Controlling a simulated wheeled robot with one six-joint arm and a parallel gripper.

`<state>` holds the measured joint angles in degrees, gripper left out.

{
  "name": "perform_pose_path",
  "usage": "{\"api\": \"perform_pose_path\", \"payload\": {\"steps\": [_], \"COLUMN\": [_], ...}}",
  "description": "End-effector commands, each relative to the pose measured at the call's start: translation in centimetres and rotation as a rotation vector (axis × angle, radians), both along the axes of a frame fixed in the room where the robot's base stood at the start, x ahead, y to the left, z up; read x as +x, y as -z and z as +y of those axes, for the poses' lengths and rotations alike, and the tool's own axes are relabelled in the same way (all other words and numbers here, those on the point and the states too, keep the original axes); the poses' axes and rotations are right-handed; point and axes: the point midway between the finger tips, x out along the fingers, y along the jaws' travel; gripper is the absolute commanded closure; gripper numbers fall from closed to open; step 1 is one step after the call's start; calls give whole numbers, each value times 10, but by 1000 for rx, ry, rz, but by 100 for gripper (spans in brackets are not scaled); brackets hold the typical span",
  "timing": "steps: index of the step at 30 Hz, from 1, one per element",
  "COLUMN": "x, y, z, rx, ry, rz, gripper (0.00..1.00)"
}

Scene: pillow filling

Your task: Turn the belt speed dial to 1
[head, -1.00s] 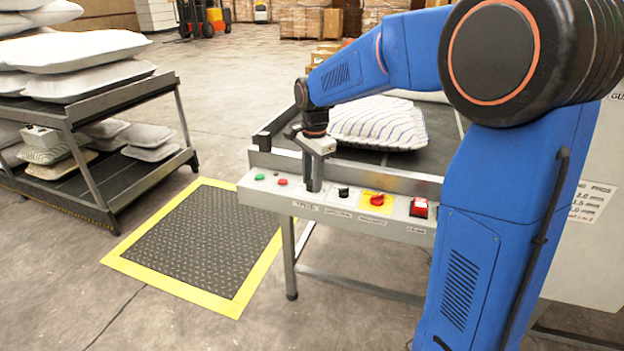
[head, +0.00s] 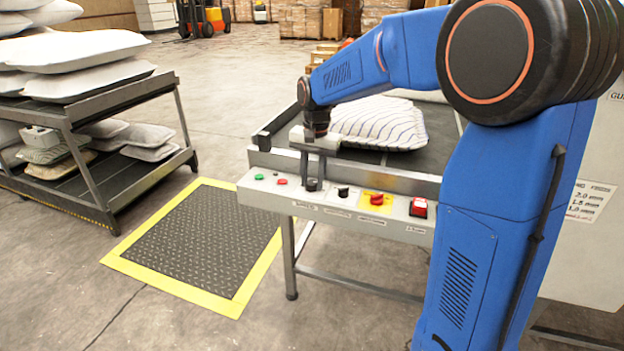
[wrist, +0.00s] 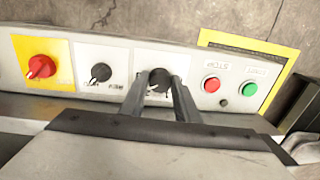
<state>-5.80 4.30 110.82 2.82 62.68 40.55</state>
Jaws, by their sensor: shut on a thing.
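The control panel (head: 390,213) runs along the front of the conveyor table. A black dial (wrist: 160,80), which I take as the belt speed dial, sits beside the red button. My gripper (wrist: 160,88) points down at the panel, with one finger on either side of this dial, and is shut on it. In the head view my gripper (head: 312,178) stands over the same dial, which is partly hidden by the fingers. The pointer and scale marks are too small and covered to read.
A second black dial (wrist: 101,73) and a red knob on a yellow plate (wrist: 42,67) are on one side. A red button (wrist: 212,84) and a green button (wrist: 249,89) are on the other. A striped pillow (head: 380,122) lies on the belt behind my gripper.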

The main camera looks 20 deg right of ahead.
Motion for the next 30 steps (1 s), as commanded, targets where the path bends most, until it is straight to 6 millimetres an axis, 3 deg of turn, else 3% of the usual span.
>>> {"api": "perform_pose_path", "payload": {"steps": [30], "x": [2], "y": [-1], "z": [-3], "rx": [-1], "ry": [-963], "rz": [-1], "gripper": [94]}}
